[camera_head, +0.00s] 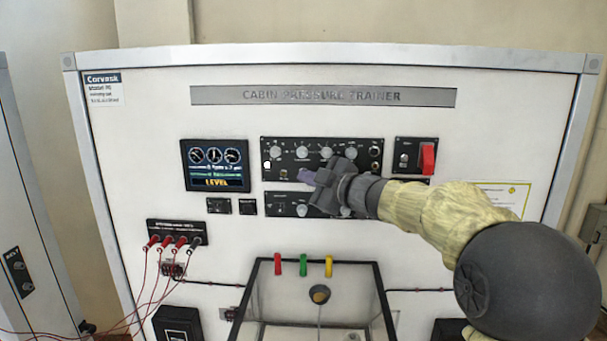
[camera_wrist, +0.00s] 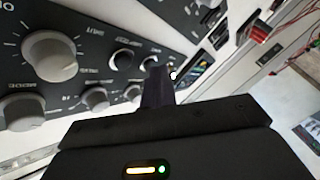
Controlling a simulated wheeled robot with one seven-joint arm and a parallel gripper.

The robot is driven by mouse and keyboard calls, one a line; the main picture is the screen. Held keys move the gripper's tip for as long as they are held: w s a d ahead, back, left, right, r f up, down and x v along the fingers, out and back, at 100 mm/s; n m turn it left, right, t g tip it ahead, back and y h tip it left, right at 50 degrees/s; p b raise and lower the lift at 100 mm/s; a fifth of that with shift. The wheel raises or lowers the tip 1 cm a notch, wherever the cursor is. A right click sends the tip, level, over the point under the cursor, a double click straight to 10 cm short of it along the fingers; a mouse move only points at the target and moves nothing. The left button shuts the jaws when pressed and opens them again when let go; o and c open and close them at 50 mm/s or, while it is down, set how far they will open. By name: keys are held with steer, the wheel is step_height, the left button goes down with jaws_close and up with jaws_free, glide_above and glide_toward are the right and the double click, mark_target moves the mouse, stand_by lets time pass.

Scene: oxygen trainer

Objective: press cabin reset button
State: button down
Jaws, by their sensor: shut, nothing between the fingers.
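The cabin pressure trainer panel (camera_head: 405,122) stands upright in front of me. I cannot read which control is the cabin reset button. A small pale round control (camera_head: 267,165) sits at the left of the upper black control panel (camera_head: 290,143). My gripper (camera_head: 306,176) is over the lower left part of this panel, with its fingers pointing left. In the wrist view my gripper's fingers (camera_wrist: 157,90) are together and empty, their tips near a small light control (camera_wrist: 173,75). I cannot tell whether they touch it. My gripper and arm hide part of both black panels.
Several knobs, including a large one (camera_wrist: 50,56), stick out close to my fingers. A display (camera_head: 215,165) is left of the panel, a red switch (camera_head: 428,158) right. Below are red cables (camera_head: 160,262) and a clear box (camera_head: 252,300) with coloured clips.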

steer(key=shift+w, duration=0.15)
stand_by(0.6)
steer(key=shift+s, duration=0.8)
steer(key=shift+f+b, duration=0.1)
steer(key=shift+b, duration=0.2)
steer(key=s+b, duration=0.1)
steer(key=s, duration=0.4)
steer(key=shift+a, duration=0.1)
steer(key=shift+w, duration=0.1)
